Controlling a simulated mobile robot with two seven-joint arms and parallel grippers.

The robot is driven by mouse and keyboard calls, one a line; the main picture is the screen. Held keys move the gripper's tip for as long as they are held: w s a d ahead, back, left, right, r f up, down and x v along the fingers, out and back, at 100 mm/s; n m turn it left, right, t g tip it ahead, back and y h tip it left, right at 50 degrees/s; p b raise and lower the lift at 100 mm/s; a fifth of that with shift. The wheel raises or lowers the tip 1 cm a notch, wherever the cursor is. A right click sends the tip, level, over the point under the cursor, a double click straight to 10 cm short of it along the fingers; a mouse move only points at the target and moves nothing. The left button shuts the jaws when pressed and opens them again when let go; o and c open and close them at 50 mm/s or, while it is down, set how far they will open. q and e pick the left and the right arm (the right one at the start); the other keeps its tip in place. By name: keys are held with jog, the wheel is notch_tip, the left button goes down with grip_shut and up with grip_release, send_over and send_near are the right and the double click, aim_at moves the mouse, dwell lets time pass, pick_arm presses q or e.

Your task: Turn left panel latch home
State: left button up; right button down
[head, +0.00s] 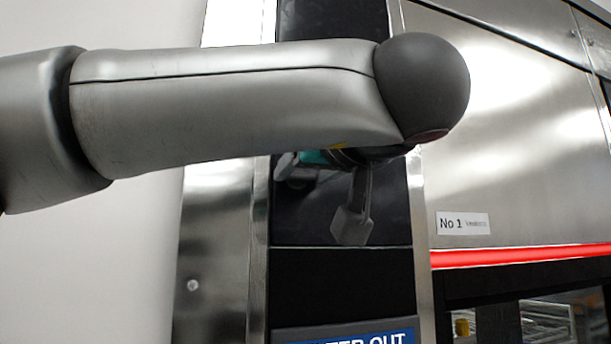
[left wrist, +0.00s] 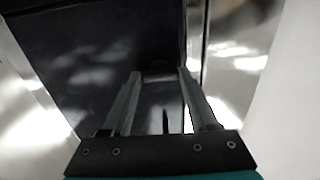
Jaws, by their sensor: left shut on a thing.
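The dark glossy panel (head: 340,275) stands upright between two bright metal strips in the head view, and it also fills the left and middle of the left wrist view (left wrist: 85,50). My left gripper (left wrist: 160,74) reaches to this panel, and its two fingers close in on a small dark piece between the tips. This piece looks like the latch, but its shape and turn angle are too dark to tell. In the head view my left forearm hides most of the gripper and the latch. A grey shape below the wrist may be a reflection. My right gripper is not in view.
A steel washer front with a "No 1" label (head: 462,223) and a red strip (head: 520,256) stands to the right. A blue sign (head: 345,336) is cut off at the bottom. A pale wall (head: 90,270) is at the left.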

pick_arm(q)
jog(key=shift+n, duration=0.4)
jog(key=n+b, duration=0.1)
jog(key=n, duration=0.2)
jog(key=shift+f+n+b, duration=0.1)
jog(key=shift+n+b, duration=0.25)
jog(key=shift+n, duration=0.05)
jog(key=n+b, duration=0.1)
jog(key=n, duration=0.3)
jog(key=shift+n+b, duration=0.3)
jog(key=shift+b, duration=0.05)
jog(key=n+b, duration=0.1)
jog(key=n, duration=0.3)
jog(key=shift+b, duration=0.4)
jog(key=n+b, duration=0.1)
jog(key=n, duration=0.3)
jog(key=shift+n, duration=0.3)
jog(key=o, duration=1.4)
